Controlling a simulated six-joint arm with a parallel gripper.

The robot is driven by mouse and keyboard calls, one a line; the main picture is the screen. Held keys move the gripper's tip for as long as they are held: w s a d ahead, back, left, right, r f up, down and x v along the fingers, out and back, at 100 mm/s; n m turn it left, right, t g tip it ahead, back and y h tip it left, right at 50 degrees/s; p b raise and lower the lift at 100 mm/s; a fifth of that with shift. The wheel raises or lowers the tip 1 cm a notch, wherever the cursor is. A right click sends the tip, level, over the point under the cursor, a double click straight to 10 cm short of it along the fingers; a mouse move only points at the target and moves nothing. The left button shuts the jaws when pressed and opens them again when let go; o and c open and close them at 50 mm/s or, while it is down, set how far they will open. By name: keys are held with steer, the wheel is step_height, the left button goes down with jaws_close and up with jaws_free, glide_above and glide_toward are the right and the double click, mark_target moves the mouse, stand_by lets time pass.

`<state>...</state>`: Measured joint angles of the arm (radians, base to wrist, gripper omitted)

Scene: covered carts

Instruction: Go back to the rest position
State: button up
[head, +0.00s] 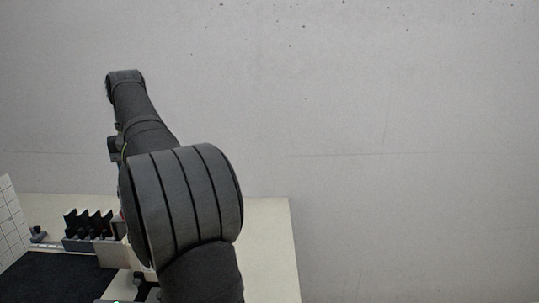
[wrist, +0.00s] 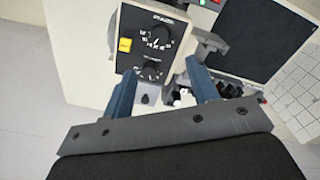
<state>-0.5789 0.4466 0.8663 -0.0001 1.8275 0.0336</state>
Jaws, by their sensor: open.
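My gripper (wrist: 163,90) shows in the wrist view with its two blue-grey fingers spread apart. Nothing is held between them. Beyond the fingers is a dark-faced box with two dials (wrist: 152,42) and a yellow button (wrist: 125,45). I cannot tell how far the fingertips are from it. In the head view my covered arm reaches up and to the left, and my gripper is hidden behind it.
A cream cart top (head: 270,240) lies under the arm. A rack with black upright pieces (head: 88,224) stands at left, behind a black mat (head: 45,282). A white gridded panel (head: 10,222) is at the left edge. The right side shows bare grey surface.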

step_height(320, 180, up, 5)
step_height(320, 180, down, 18)
steer(key=shift+s+r, duration=0.1)
steer(key=shift+r, duration=0.05)
steer(key=shift+r+n, duration=0.2)
steer(key=shift+n, duration=0.3)
steer(key=n, duration=0.4)
step_height(320, 180, up, 18)
steer(key=shift+m, duration=0.4)
steer(key=shift+a+f, duration=0.75)
steer(key=shift+f, duration=0.3)
steer(key=shift+a+f, duration=0.7)
steer(key=shift+f, duration=0.3)
